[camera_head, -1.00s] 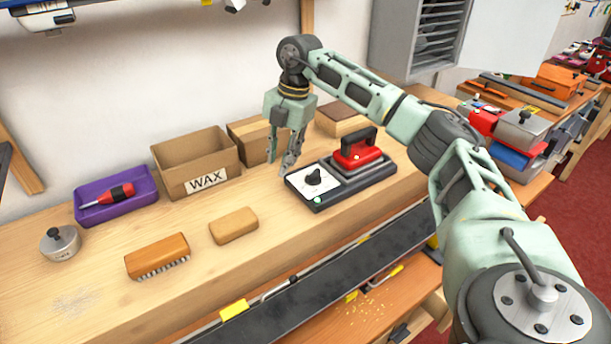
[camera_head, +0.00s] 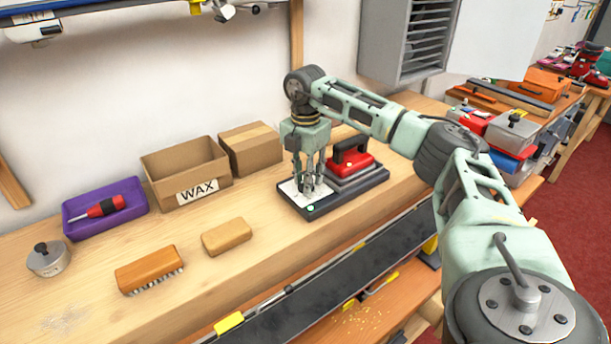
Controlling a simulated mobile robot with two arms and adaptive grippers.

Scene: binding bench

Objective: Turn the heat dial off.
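The heat dial (camera_head: 307,185) is a dark knob on the white panel of a black base (camera_head: 320,210). A red iron (camera_head: 352,160) rests on the same base, right of the dial. A small green light (camera_head: 310,208) shows at the panel's front corner. My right gripper (camera_head: 308,184) points down over the panel, with its fingers at the dial, one to each side. The fingers hide most of the dial, so its setting and whether they grip it cannot be made out. My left gripper is not in view.
Left of the base are a tan block (camera_head: 227,237), a brush (camera_head: 150,269), an open WAX box (camera_head: 186,172), a closed carton (camera_head: 250,148), a purple tray (camera_head: 105,212) with a red-handled tool and a metal pot (camera_head: 48,259).

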